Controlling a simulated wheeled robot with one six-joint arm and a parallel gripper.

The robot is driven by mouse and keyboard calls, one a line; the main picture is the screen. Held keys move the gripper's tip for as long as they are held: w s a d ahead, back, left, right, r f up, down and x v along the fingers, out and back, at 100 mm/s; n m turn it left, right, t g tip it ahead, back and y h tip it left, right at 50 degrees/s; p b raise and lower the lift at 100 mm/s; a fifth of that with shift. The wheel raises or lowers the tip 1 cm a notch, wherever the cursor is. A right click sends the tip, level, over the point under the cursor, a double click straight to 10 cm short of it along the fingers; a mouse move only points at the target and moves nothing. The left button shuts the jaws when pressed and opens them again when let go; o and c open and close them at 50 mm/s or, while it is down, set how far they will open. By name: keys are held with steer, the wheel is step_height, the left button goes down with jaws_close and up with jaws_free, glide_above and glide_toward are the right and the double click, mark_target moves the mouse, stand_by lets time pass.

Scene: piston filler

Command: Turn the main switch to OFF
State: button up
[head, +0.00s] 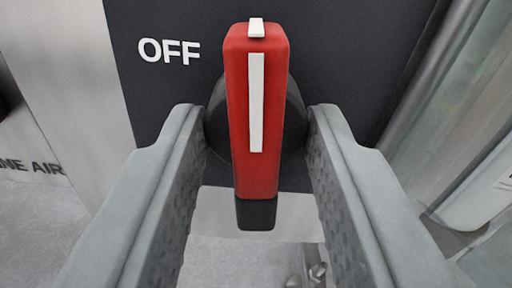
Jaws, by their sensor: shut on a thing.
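The main switch (258,110) is a red handle with a white stripe, a white mark at its upper end and a black lower end. It stands nearly upright in the picture on a round dark base, in front of a dark plate (330,50). The white OFF label (169,50) is on the plate, left of the handle's upper part. My gripper (258,120) has one grey finger on each side of the switch and is shut on it, with the fingertips at the round base. The handle hides most of the base, and the exact contact is hard to see.
A pale panel with partly cut-off lettering "NE AIR" (32,166) is at the left. A shiny, see-through upright part (440,90) stands close at the right. Small metal fittings (316,272) show below, between the fingers.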

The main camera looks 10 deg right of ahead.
steer(key=n, duration=0.8)
steer(key=shift+d+n, duration=0.1)
steer(key=shift+n, duration=0.3)
steer(key=n, duration=0.4)
steer(key=shift+n, duration=1.8)
steer(key=shift+s, duration=0.1)
steer(key=o, duration=1)
steer(key=shift+c, duration=0.2)
steer(key=s, duration=1.7)
steer(key=shift+s, duration=0.15)
